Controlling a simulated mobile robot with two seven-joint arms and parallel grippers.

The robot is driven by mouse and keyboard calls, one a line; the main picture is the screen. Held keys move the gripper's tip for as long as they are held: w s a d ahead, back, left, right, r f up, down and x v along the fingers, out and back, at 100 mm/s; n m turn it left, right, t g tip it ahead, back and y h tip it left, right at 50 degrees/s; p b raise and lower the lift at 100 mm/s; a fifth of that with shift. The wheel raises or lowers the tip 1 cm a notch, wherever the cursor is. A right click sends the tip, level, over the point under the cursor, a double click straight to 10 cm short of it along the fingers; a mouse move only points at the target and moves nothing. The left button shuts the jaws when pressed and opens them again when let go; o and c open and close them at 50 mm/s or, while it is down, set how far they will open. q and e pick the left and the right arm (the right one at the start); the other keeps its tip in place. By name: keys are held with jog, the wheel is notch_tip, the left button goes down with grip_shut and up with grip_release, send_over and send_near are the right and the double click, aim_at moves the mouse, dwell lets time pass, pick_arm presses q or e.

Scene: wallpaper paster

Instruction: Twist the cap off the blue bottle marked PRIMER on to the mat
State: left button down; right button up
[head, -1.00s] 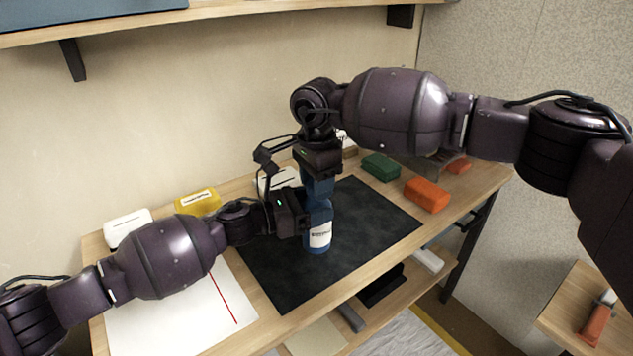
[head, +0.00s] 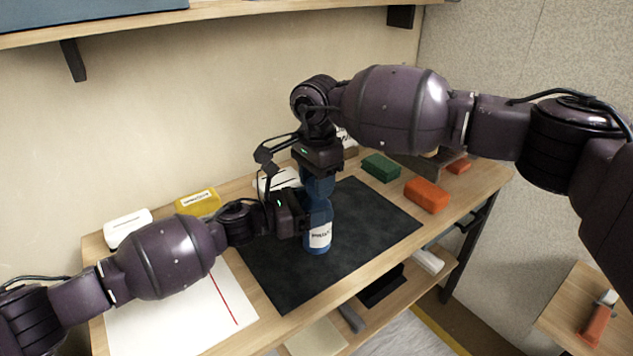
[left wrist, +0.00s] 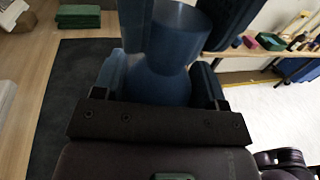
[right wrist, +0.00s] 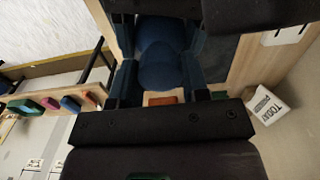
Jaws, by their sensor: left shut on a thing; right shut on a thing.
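The blue bottle (head: 318,243) stands upright on the dark mat (head: 375,225), its white label facing the head camera with "PRIM" partly legible. My left gripper (head: 306,214) comes in from the left and is shut on the bottle's body. The body also shows between its fingers in the left wrist view (left wrist: 158,85). My right gripper (head: 317,184) points down from above and is shut on the blue cap (left wrist: 178,32) at the bottle's top. In the right wrist view, the cap (right wrist: 162,72) sits between the fingers. I cannot tell whether the cap is loose.
A yellow box (head: 197,203) and a white box (head: 127,227) stand at the back left. White paper (head: 180,310) lies at the left. The mat's front and right are clear.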

jog(key=shift+r, duration=0.95)
jog(key=shift+r, duration=1.9)
pick_arm(q)
jog(key=shift+c, duration=0.5)
grip_release()
